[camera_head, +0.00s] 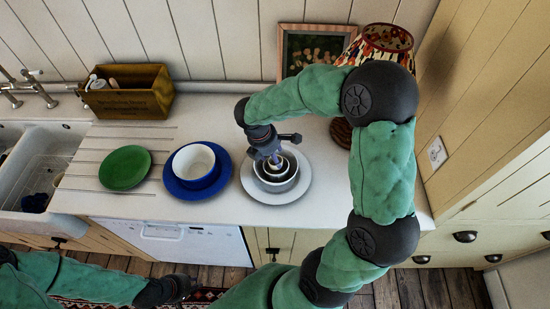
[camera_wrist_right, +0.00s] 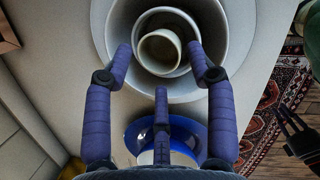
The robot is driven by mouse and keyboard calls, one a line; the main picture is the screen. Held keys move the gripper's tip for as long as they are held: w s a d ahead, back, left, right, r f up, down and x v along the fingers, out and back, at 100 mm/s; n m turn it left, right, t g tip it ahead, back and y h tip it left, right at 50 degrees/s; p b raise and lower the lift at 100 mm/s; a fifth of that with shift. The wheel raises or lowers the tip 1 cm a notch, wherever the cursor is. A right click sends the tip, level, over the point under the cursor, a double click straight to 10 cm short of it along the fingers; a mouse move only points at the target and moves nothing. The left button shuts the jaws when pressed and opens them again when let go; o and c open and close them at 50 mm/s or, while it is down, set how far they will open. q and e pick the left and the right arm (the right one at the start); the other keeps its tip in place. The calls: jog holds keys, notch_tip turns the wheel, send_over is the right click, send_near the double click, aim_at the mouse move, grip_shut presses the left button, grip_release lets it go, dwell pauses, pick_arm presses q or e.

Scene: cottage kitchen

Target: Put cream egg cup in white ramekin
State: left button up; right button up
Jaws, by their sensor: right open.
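In the right wrist view, the cream egg cup (camera_wrist_right: 158,53) sits inside the white ramekin (camera_wrist_right: 165,18), toward its near side. The ramekin lies within a larger grey-white bowl (camera_wrist_right: 122,22), which stands on a white plate (camera_head: 304,183) on the counter. My right gripper (camera_head: 276,160) is directly above these nested dishes, pointing down. Its fingers are spread around the egg cup in the picture, with nothing held. Whether a fingertip touches a dish cannot be told. My left gripper (camera_head: 182,287) is low, in front of the counter, with its fingers apart and empty in the wrist view (camera_wrist_right: 292,130).
A blue plate (camera_head: 222,181) carries a white and blue bowl (camera_head: 194,161) left of the nested dishes. A green plate (camera_head: 125,168) lies further left. Behind stand a wooden box (camera_head: 130,101), a picture frame (camera_head: 290,55) and a lamp (camera_head: 387,38). The sink (camera_head: 50,165) is far left.

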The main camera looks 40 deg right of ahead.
pick_arm(q)
jog(key=shift+r+p, duration=0.6)
jog(key=shift+r, duration=0.15)
pick_arm(e)
jog(key=v, duration=0.8)
pick_arm(q)
jog(key=shift+s, duration=0.15)
